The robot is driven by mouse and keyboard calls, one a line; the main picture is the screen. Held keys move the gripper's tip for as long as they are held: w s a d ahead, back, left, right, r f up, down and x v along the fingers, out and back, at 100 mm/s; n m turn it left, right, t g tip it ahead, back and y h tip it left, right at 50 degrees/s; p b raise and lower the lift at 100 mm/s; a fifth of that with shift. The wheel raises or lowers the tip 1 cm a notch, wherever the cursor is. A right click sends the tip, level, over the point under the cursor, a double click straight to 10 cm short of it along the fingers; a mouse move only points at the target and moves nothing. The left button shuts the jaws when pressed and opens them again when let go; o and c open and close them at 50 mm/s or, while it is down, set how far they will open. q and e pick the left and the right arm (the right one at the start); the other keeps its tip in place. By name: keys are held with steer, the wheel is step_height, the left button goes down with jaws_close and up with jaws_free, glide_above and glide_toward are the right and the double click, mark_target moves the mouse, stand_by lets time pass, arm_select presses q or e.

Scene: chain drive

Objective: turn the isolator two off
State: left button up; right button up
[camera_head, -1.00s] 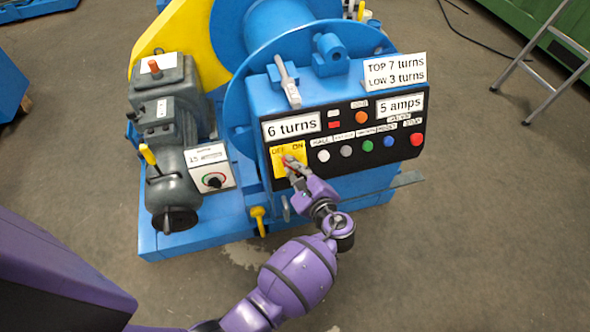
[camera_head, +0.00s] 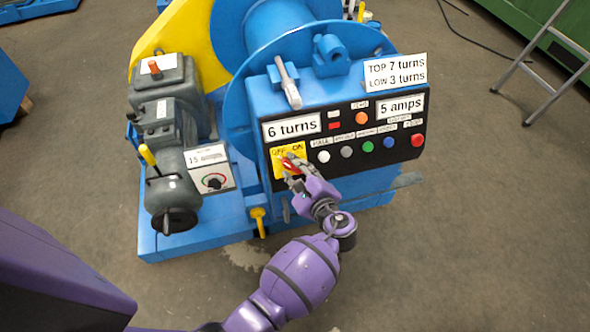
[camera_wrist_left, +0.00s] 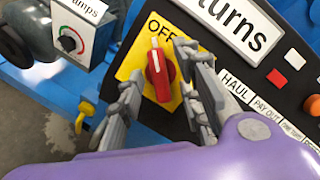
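The isolator is a red rotary knob (camera_wrist_left: 157,76) with a white line, on a yellow plate (camera_wrist_left: 128,68) marked OFF. In the left wrist view the line points up toward the word OFF. In the head view the yellow plate (camera_head: 278,163) shows OFF and ON, and the red knob is partly covered by my gripper. My left gripper (camera_wrist_left: 160,62) is open, one finger on each side of the knob, with a visible gap to the left finger. It also shows in the head view (camera_head: 293,170) at the plate's right part. My right gripper is not in view.
The black panel (camera_head: 352,165) has several coloured buttons right of the plate. A grey lever (camera_head: 287,82) stands above it. A smaller dial (camera_head: 214,181) sits to the left. A yellow handle (camera_head: 258,222) is below. Floor in front is clear.

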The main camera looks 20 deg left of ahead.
arm_select(q)
steer(key=shift+d, duration=0.1)
steer(key=v, duration=1.2)
steer(key=shift+r, duration=0.1)
